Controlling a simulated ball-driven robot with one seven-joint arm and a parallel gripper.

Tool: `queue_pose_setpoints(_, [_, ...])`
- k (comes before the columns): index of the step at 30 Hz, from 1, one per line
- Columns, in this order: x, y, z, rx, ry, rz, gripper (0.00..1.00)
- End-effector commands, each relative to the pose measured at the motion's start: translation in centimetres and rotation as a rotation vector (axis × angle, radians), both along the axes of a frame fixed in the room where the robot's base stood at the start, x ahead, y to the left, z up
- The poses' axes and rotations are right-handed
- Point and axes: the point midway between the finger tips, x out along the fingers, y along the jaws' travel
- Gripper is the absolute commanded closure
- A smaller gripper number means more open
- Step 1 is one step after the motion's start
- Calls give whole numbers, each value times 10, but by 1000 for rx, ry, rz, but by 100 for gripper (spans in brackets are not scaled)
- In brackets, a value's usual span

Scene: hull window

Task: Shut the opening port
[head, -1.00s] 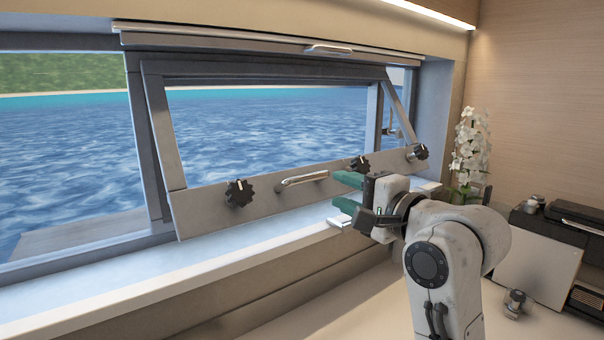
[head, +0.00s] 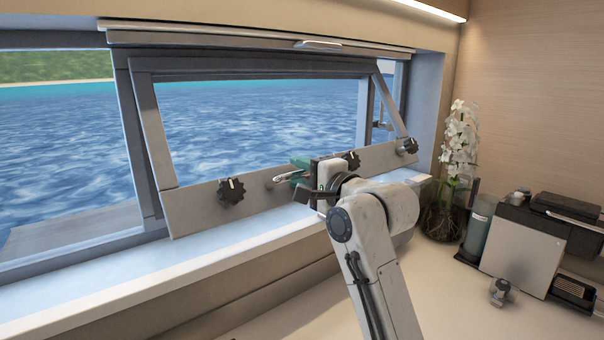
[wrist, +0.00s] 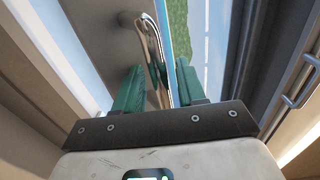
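The opening port (head: 193,213) is a grey framed sash in the head view, hung along its top edge, with its lower rail tilted out into the room away from the window frame. A metal bar handle (head: 282,178) sits mid-rail, partly hidden by my gripper (head: 298,170). Black knobs (head: 231,191) (head: 410,146) (head: 351,160) line the rail. In the wrist view the handle (wrist: 154,50) lies between the two green fingers of my gripper (wrist: 158,84). The fingers stand apart with gaps beside the handle, so the gripper looks open around it.
The white sill (head: 110,283) runs below the port. On the counter at right are a white orchid (head: 460,145), a bluish cylinder (head: 478,232), a coffee machine (head: 530,238) and a small metal item (head: 500,292). The counter's front is clear.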

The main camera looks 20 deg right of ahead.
Motion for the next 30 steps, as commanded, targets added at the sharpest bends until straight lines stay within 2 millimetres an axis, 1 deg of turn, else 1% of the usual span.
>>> queue_pose_setpoints(1, [0,0,0,0,0,0,60])
queue_pose_setpoints(12, [0,0,0,0,0,0,96])
queue_pose_setpoints(14, [0,0,0,0,0,0,100])
queue_pose_setpoints(25, [0,0,-1,0,1,0,100])
queue_pose_setpoints(30, [2,2,-6,5,-11,0,100])
